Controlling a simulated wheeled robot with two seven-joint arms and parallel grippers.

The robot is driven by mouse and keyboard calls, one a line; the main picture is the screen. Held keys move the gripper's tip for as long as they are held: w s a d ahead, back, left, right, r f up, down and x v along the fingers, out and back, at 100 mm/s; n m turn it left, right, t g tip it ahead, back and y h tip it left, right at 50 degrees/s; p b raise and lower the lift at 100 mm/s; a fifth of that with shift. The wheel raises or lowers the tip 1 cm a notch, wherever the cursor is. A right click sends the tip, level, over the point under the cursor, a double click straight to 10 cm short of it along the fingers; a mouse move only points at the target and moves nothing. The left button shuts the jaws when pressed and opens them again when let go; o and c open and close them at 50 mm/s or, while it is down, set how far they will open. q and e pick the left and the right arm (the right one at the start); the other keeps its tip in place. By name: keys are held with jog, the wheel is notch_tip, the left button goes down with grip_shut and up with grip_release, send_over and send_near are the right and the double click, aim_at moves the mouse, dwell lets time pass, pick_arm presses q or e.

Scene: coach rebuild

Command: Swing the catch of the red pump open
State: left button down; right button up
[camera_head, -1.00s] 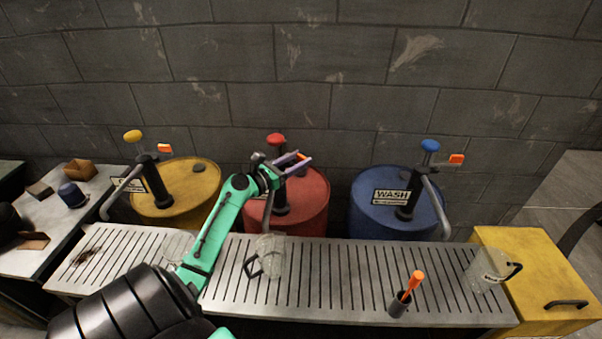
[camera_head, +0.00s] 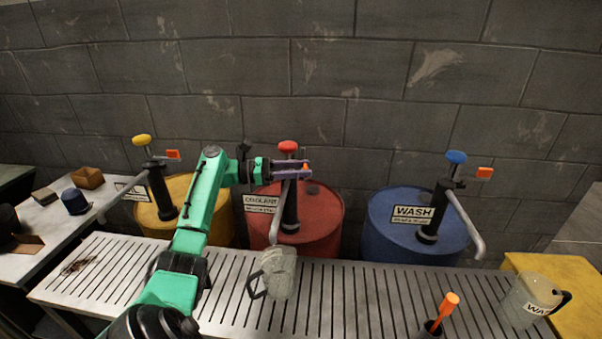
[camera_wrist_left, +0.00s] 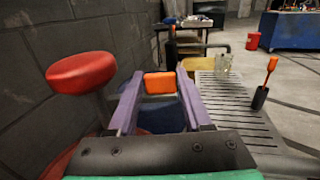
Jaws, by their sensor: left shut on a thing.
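The red pump (camera_head: 290,205) stands on the red drum (camera_head: 325,225) in the head view, with a red knob (camera_head: 288,147) on top. The knob is large at the left of the wrist view (camera_wrist_left: 80,73). The pump's orange catch (camera_wrist_left: 160,83) is between the purple fingers of my left gripper (camera_wrist_left: 161,78). In the head view, my left gripper (camera_head: 308,168) reaches in from the left just below the knob, shut on the catch. Its fingers hide most of the catch there. My right gripper is not in view.
A yellow drum (camera_head: 220,215) and a blue drum (camera_head: 385,220) with pumps stand either side. A clear jug (camera_head: 280,275) stands on the slatted bench (camera_head: 350,300) below the red pump's spout. Another jug (camera_head: 525,300) is at the right. The block wall is close behind.

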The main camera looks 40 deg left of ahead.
pick_arm(q)
jog(key=shift+f, duration=0.15)
jog(key=shift+c, duration=1.6)
grip_release()
jog(key=shift+d, duration=0.1)
jog(key=b+v, duration=0.2)
jog(key=v, duration=1.2)
jog(key=shift+s+a+b, duration=0.2)
jog(key=shift+a+b, duration=0.05)
jog(key=shift+b, duration=0.15)
